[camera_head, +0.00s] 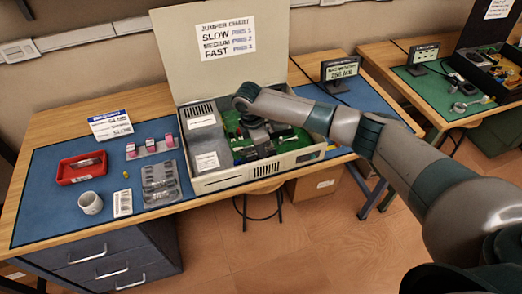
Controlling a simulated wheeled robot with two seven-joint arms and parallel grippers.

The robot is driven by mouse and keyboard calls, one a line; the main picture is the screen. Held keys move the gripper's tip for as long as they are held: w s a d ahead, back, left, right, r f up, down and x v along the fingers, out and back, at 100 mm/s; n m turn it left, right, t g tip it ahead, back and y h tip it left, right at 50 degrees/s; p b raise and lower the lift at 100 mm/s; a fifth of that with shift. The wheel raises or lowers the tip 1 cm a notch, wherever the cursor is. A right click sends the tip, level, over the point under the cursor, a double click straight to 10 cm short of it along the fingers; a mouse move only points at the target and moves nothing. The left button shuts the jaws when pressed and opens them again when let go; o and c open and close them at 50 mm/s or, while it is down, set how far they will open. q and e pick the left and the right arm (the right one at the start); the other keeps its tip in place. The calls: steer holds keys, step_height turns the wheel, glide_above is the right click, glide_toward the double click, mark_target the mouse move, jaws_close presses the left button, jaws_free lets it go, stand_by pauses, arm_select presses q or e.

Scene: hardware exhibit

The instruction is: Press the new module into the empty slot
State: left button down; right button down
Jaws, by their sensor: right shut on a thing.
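The open computer case (217,187) stands on the workbench with its lid up and a green circuit board (300,138) inside. My right arm reaches in from the right, and my right gripper (262,132) points down over the board, shut on the new module. The module is mostly hidden under my wrist, so I cannot tell whether it touches the slot. The empty slot is hidden too. My left gripper is not in view.
On the blue mat (40,205) left of the case are a red tray (68,180), a white mug (91,203), a grey clear-lidded tray (160,185), a holder with pink-ended pieces (150,148) and a sign (110,124). The raised lid (170,50) carries a jumper chart (227,38).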

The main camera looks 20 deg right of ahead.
steer(key=shift+f, duration=0.35)
steer(key=shift+s, duration=0.1)
steer(key=c, duration=1.9)
jaws_free()
steer(key=shift+f, duration=0.1)
steer(key=o, duration=0.4)
steer(key=shift+r+p, duration=0.75)
steer(key=shift+r+p, duration=3)
steer(key=shift+p, duration=0.15)
